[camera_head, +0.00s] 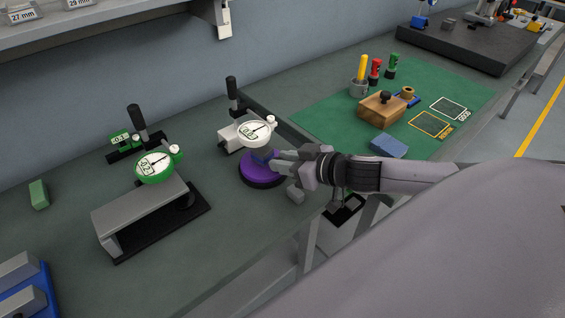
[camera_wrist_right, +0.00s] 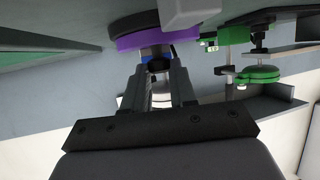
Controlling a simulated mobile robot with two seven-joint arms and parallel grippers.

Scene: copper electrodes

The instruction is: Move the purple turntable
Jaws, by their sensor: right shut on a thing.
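The purple turntable (camera_head: 258,170), a round purple disc on a black base, stands near the front edge of the bench, below a white-faced dial gauge (camera_head: 255,133). A small blue piece (camera_head: 262,154) shows between disc and gauge. My right gripper (camera_head: 279,160) reaches in from the right, its fingertips at the disc's right side. It is shut on the turntable, though the exact contact is hard to see. In the right wrist view the purple disc (camera_wrist_right: 135,40) lies just beyond the fingers (camera_wrist_right: 160,75), with blue between them. My left gripper is not in view.
A green dial gauge (camera_head: 156,167) on a stand with a grey block (camera_head: 140,212) is to the left. A green mat (camera_head: 320,118) with a wooden block (camera_head: 381,110), a cup and a blue block (camera_head: 388,146) lies to the right. Bench left of the turntable is partly clear.

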